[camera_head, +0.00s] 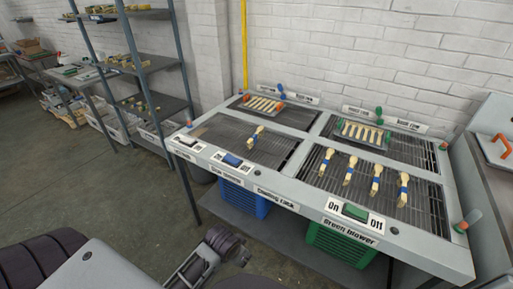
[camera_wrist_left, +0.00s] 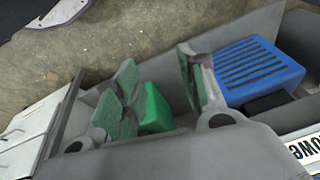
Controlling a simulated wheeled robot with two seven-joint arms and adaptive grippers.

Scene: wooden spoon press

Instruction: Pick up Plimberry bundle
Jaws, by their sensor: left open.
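Several pale wooden bundles with blue bands stand on the right front grate (camera_head: 330,190); the leftmost is one bundle (camera_head: 326,161) and the rightmost another bundle (camera_head: 403,190). A single similar bundle (camera_head: 256,135) stands on the left front grate (camera_head: 222,135). I cannot tell which is the Plimberry bundle, as no such name is readable. My left gripper (camera_head: 205,262) is low in front of the table, apart from all bundles. In the left wrist view its green-padded fingers (camera_wrist_left: 158,88) are spread, with no bundle between them. My right gripper is not in view.
Two trays of wooden pieces, an orange-ended tray (camera_head: 263,105) and a green tray (camera_head: 362,133), lie on the back grates. A blue box (camera_head: 245,198) and green box (camera_head: 338,243) sit below the table. Shelving (camera_head: 150,65) stands left; floor there is open.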

